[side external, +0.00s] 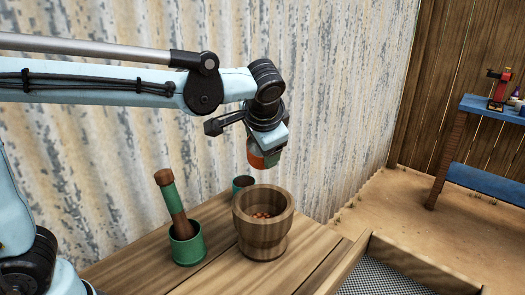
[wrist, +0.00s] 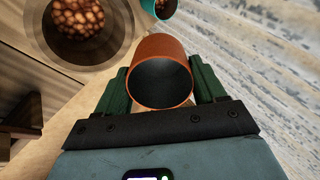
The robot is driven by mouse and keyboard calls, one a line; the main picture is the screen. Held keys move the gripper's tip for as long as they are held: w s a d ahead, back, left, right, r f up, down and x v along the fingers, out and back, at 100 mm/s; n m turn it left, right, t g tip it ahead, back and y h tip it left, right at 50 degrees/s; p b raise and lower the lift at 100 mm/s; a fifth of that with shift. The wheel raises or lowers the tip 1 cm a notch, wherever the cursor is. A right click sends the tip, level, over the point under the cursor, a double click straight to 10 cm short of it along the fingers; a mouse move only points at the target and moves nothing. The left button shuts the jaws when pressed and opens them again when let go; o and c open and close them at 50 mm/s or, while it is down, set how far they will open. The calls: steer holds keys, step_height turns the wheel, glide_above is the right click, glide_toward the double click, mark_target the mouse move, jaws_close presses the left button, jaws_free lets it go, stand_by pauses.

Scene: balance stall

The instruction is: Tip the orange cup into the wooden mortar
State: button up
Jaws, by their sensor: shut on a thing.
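The orange cup (side external: 256,155) is held in my gripper (side external: 266,157), above and slightly behind the wooden mortar (side external: 262,238). In the wrist view the orange cup (wrist: 161,52) sits between the two green fingers of my gripper (wrist: 161,88). Its mouth faces the camera and its dark inside shows no contents. The wooden mortar stands upright on the table, with several brown nut-like pieces (side external: 262,215) in it. In the wrist view the mortar (wrist: 118,40) is at the upper left, beside the cup. The cup's exact tilt is hard to tell.
A green holder (side external: 187,245) with a wooden pestle (side external: 172,200) stands left of the mortar. A dark teal cup (side external: 243,183) stands just behind the mortar; its contents show in the wrist view (wrist: 163,8). A mesh-bottomed tray (side external: 385,275) is at front right. A corrugated wall (side external: 330,100) rises behind.

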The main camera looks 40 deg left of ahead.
steer(key=shift+w+a+f+g+h, duration=0.1)
steer(key=shift+f+g+h, duration=0.25)
steer(key=shift+g+h, duration=0.25)
steer(key=shift+w+a+f+g+h, duration=0.1)
steer(key=shift+f+g+h, duration=0.2)
steer(key=shift+g+h, duration=0.3)
steer(key=g+h, duration=0.2)
steer(key=shift+w+a+f+g+h, duration=0.25)
steer(key=shift+w+f+g+h, duration=0.05)
steer(key=shift+f, duration=0.1)
steer(key=s+a+n, duration=0.3)
steer(key=s, duration=0.7)
steer(key=shift+s+a+f+n, duration=0.2)
steer(key=shift+f+n, duration=0.1)
steer(key=shift+f, duration=0.15)
